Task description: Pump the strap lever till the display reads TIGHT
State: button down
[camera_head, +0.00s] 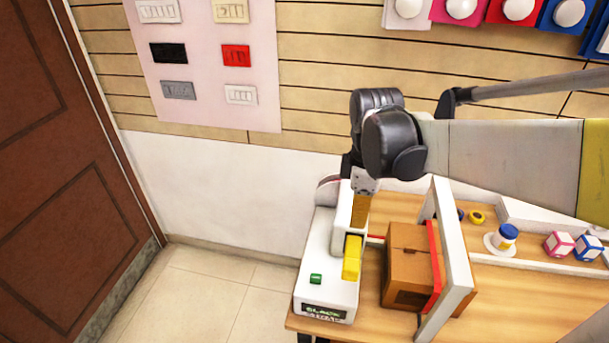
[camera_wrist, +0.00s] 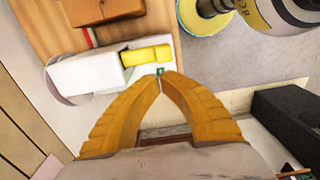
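A white tensioner unit (camera_head: 317,250) stands at the table's left end, with a yellow lever (camera_head: 352,258) on its right side and a green button (camera_head: 316,279) on top. Its display (camera_head: 323,312) reads SLACK on the upper line; the lower line looks like STRAP. The lever (camera_wrist: 147,54) and unit (camera_wrist: 88,73) also show in the wrist view. A red strap (camera_head: 434,262) runs over a brown cardboard box (camera_head: 405,262). My gripper (camera_head: 359,222) points down just behind the lever, apparently above the unit. In the wrist view its orange fingertips (camera_wrist: 162,76) meet with nothing visible between them.
A white frame (camera_head: 456,262) arches over the box's right side. Further right on the table (camera_head: 535,300) are a blue-topped knob (camera_head: 508,231) and two dice-like cubes (camera_head: 559,244). The floor (camera_head: 215,300) left of the table is clear. A brown door (camera_head: 70,170) stands at the left.

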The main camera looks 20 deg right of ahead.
aim_at(350, 261)
jog(key=shift+f, duration=0.1)
notch_tip(350, 261, down, 14)
jog(key=b, duration=0.4)
dwell(0.3)
notch_tip(350, 261, down, 10)
jog(key=t+b, duration=0.1)
jog(key=b, duration=0.3)
jog(key=t+h+b, duration=0.1)
jog(key=b, duration=0.3)
jog(key=shift+s+t, duration=0.1)
jog(key=shift+t, duration=0.2)
jog(key=shift+r, duration=0.2)
